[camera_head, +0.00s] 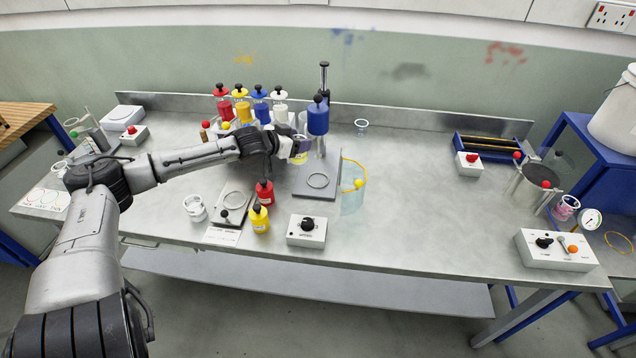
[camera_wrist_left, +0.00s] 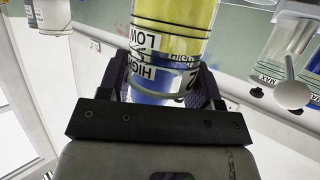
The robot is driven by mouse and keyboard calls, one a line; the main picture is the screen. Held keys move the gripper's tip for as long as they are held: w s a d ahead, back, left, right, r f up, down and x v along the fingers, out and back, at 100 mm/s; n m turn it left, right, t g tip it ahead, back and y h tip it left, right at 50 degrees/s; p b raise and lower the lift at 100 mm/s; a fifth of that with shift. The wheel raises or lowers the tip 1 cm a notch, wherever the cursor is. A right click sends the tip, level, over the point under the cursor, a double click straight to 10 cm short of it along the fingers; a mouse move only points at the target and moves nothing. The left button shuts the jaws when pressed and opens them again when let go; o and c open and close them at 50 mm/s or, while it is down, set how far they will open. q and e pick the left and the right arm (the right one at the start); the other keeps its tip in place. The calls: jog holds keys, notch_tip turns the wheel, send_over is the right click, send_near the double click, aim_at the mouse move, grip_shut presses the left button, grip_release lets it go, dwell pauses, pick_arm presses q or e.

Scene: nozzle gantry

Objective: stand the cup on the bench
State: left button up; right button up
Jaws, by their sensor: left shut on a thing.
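My left gripper (camera_head: 292,147) is shut on a clear cup (camera_head: 300,157) in the head view, near the middle of the bench. The cup has a yellow lower part and a bluish upper part there. It is held beside the blue nozzle stand, near its grey base plate (camera_head: 317,192). In the left wrist view the cup (camera_wrist_left: 172,30) sits between the fingers (camera_wrist_left: 163,85), with yellow and blue bands and HIGH and LOW labels. I cannot tell the gap between cup and bench. The steel bench (camera_head: 420,210) has bare areas. My right gripper is not in view.
Red (camera_head: 264,193) and yellow (camera_head: 260,218) bottles stand in front of my gripper. A control box (camera_head: 306,231) sits at the front edge. A transparent blue pail (camera_head: 353,195) stands right of the plate. Several coloured bottles line the back. The bench's right middle is clear.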

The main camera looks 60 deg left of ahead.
pick_arm(q)
notch_tip(320, 180, down, 15)
jog(key=b, duration=0.5)
jog(key=shift+w+r, duration=0.1)
jog(key=shift+r, duration=0.05)
jog(key=w, duration=0.1)
jog(key=w+b, duration=0.1)
jog(key=r, duration=0.1)
jog(key=shift+w+a, duration=0.25)
jog(key=shift+w, duration=0.45)
jog(key=shift+w+f+b, duration=0.1)
jog(key=shift+w+b, duration=0.15)
jog(key=shift+b, duration=0.05)
jog(key=shift+w, duration=0.15)
jog(key=shift+w+a+b, duration=0.2)
jog(key=shift+w+b, duration=0.15)
jog(key=shift+w, duration=0.4)
jog(key=shift+w+a+b, duration=0.15)
jog(key=shift+w+b, duration=0.15)
jog(key=shift+w, duration=0.45)
jog(key=shift+w+f, duration=0.25)
jog(key=shift+f, duration=0.15)
